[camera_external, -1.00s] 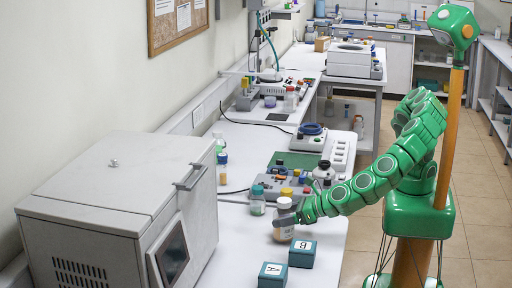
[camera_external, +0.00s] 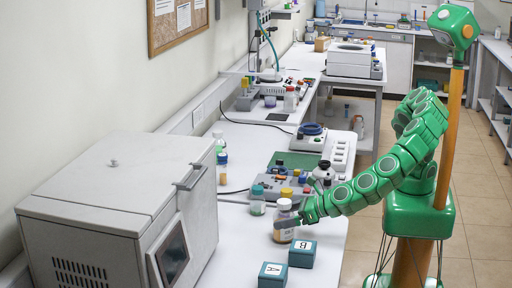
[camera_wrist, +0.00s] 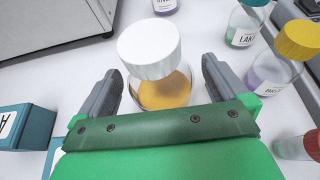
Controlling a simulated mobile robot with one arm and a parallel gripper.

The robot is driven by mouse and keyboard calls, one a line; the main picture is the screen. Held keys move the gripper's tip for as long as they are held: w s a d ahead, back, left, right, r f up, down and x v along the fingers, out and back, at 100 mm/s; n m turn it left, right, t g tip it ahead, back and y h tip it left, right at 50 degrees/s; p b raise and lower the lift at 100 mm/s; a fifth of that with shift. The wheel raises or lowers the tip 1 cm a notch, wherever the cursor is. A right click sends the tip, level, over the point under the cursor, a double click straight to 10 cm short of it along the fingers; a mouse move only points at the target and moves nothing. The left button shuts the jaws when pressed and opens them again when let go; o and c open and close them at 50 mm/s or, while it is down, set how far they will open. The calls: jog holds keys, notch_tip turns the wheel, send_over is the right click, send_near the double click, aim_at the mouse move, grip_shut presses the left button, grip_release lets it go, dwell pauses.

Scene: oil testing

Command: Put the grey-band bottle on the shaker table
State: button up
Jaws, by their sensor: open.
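A bottle with a white cap and amber contents (camera_external: 284,226) stands upright on the bench, near the front right edge. It also shows in the wrist view (camera_wrist: 165,92), where no grey band can be made out. My gripper (camera_wrist: 163,85) is open, with one finger on each side of this bottle and gaps between. In the external view my gripper (camera_external: 301,217) is at the bottle's right side. A green flat plate (camera_external: 293,160) lies farther back among bench devices; I cannot tell whether it is the shaker table.
Two teal blocks, A (camera_external: 271,275) and B (camera_external: 302,254), stand in front of the bottle. A large grey box-like machine (camera_external: 110,205) fills the left. A teal-capped bottle (camera_wrist: 243,25) and a yellow-capped bottle (camera_wrist: 275,70) stand to the right in the wrist view.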

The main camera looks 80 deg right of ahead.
aim_at(287, 202)
jog(key=shift+s+r, duration=0.9)
jog(key=shift+s, duration=0.25)
notch_tip(287, 202, up, 4)
jog(key=shift+r, duration=1)
